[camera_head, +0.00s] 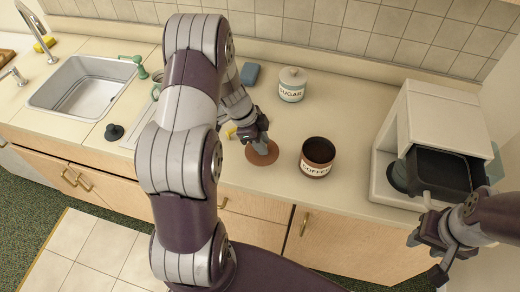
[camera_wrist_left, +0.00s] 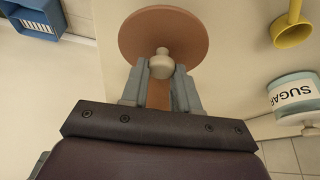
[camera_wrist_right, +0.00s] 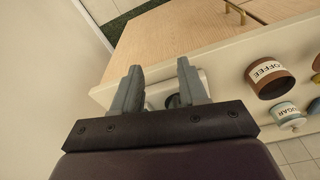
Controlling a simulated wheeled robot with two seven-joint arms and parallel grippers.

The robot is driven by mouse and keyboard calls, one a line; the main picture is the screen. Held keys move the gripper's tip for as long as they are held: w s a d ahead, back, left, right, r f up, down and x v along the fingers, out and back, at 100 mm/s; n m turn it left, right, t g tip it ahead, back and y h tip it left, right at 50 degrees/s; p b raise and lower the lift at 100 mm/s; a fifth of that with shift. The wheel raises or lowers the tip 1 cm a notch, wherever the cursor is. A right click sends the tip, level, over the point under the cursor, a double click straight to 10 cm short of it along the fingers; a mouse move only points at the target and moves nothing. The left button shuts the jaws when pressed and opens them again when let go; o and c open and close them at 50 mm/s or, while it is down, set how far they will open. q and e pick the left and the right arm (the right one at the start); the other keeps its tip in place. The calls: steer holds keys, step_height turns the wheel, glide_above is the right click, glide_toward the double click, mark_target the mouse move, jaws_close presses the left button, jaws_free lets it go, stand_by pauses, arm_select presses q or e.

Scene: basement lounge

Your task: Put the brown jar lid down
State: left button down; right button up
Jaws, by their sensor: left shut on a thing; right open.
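The brown jar lid (camera_head: 262,154) is a round disc with a pale knob. My left gripper (camera_head: 258,142) is shut on that knob, over the counter just left of the open coffee jar. In the left wrist view the knob sits between the fingertips (camera_wrist_left: 161,75) and the lid's disc (camera_wrist_left: 160,28) spreads beyond them. I cannot tell whether the lid touches the counter. The brown coffee jar (camera_head: 318,153) stands upright with its dark mouth uncovered; it also shows in the right wrist view (camera_wrist_right: 270,77). My right gripper (camera_head: 425,238) is open and empty, in front of the coffee machine.
A white coffee machine (camera_head: 430,115) with a dark carafe stands at the right. A lidded sugar jar (camera_head: 291,87) and a blue item (camera_head: 250,73) stand at the back. A yellow object (camera_wrist_left: 292,28) is near the lid. The sink (camera_head: 85,85) is at the left.

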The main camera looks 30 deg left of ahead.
arm_select(q)
step_height(320, 180, down, 4)
steer(key=shift+s+r, duration=0.1)
steer(key=shift+r, duration=0.1)
steer(key=shift+f, duration=0.25)
steer(key=c, duration=0.8)
jaws_free()
steer(key=shift+f, duration=0.15)
steer(key=shift+c, duration=0.2)
